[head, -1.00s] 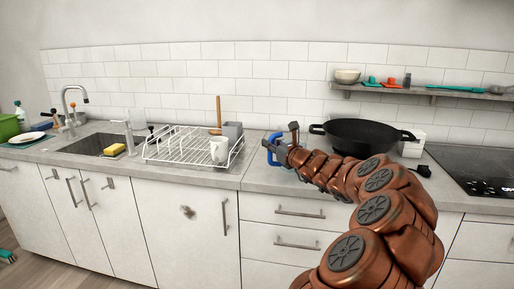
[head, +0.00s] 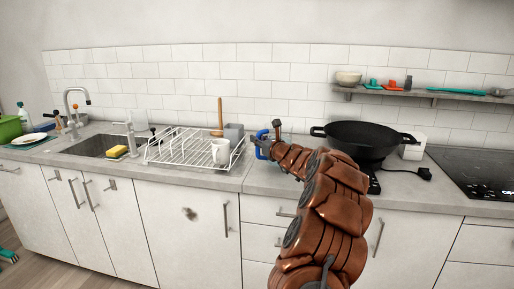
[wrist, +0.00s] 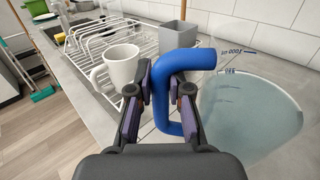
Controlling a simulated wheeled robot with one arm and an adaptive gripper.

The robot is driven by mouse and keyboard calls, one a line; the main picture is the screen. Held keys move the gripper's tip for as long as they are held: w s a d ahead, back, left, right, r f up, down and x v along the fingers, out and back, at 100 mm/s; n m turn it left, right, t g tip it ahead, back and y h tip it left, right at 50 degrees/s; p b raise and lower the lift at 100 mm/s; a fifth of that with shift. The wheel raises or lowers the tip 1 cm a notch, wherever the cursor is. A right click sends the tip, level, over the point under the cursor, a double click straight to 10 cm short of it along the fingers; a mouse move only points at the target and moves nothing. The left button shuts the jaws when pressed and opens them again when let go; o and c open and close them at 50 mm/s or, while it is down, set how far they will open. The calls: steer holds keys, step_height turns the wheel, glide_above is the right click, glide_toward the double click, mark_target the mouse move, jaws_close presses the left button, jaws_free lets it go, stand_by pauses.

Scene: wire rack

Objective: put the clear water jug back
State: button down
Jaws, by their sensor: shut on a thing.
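The clear water jug (wrist: 255,112) fills the right of the wrist view, with measuring marks and a blue handle (wrist: 187,62). My gripper (wrist: 160,88) is shut on that handle, one finger on each side. In the head view my gripper (head: 276,133) is just right of the wire rack, with the blue handle (head: 262,150) at its tip; the clear body is hardly visible there. I cannot tell whether the jug's base touches the counter. The white wire rack (head: 178,152) stands left of the jug and holds a white mug (head: 220,152) at its right end.
A grey cup (head: 234,132) stands at the rack's back right, also seen in the wrist view (wrist: 171,39). A black pan (head: 362,138) is right of my gripper, near the hob (head: 480,172). The sink (head: 95,146) is left of the rack. The counter's front edge runs below.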

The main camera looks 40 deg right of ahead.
mark_target(259, 148)
steer(key=shift+w+d+r, duration=0.1)
steer(key=shift+w+r, duration=0.05)
steer(key=shift+w, duration=0.25)
steer(key=shift+f, duration=1.85)
steer(key=c, duration=1.1)
jaws_free()
steer(key=shift+f, duration=0.1)
steer(key=s+a+b, duration=0.1)
steer(key=s+a, duration=0.1)
steer(key=s, duration=1)
steer(key=shift+a, duration=0.1)
